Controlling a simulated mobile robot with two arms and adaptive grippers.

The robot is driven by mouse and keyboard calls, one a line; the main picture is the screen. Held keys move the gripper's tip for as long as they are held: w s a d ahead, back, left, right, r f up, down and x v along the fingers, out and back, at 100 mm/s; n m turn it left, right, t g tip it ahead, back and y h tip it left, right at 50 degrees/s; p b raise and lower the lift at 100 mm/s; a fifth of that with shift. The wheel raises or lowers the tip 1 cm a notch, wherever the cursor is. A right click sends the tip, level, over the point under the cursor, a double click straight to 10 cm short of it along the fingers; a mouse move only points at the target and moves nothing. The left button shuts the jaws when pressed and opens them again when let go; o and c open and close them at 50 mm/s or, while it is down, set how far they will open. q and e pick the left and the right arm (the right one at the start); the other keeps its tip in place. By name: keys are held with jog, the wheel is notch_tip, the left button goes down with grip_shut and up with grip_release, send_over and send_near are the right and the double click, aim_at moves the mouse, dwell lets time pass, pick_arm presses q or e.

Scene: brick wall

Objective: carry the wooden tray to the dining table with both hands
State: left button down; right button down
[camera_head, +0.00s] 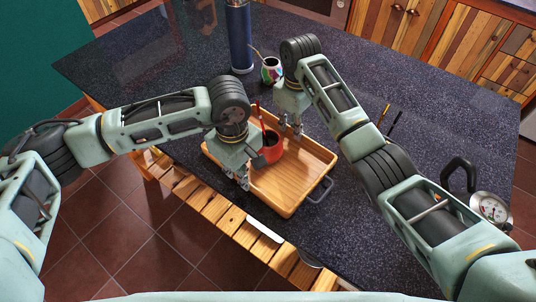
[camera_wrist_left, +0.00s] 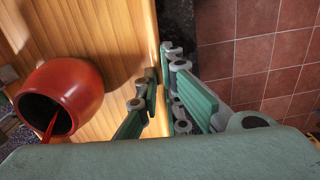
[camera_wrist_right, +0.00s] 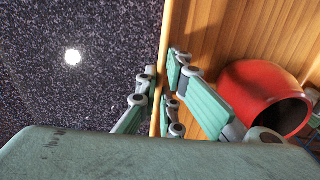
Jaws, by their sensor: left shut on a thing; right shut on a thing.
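The wooden tray (camera_head: 290,188) is a shallow, light-wood box with a grey handle (camera_head: 320,190) on its right end. It lies over the near edge of the dark speckled worktop; I cannot tell whether it touches it. A red pot (camera_head: 272,148) with a red stick in it is inside the tray. My left gripper (camera_head: 243,183) is shut on the tray's near wall; its fingers straddle the rim in the left wrist view (camera_wrist_left: 160,88). My right gripper (camera_head: 291,130) is shut on the far wall, its fingers either side of the rim in the right wrist view (camera_wrist_right: 162,90).
A blue bottle (camera_head: 240,38) and a patterned cup with a straw (camera_head: 271,70) stand behind the tray on the worktop (camera_head: 440,120). A slatted wooden bench (camera_head: 225,212) runs along the near edge, above a brown tiled floor (camera_head: 150,235).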

pick_arm(q)
jog(key=shift+r, duration=0.1)
pick_arm(e)
jog(key=shift+w+r, duration=0.1)
jog(key=shift+r, duration=0.05)
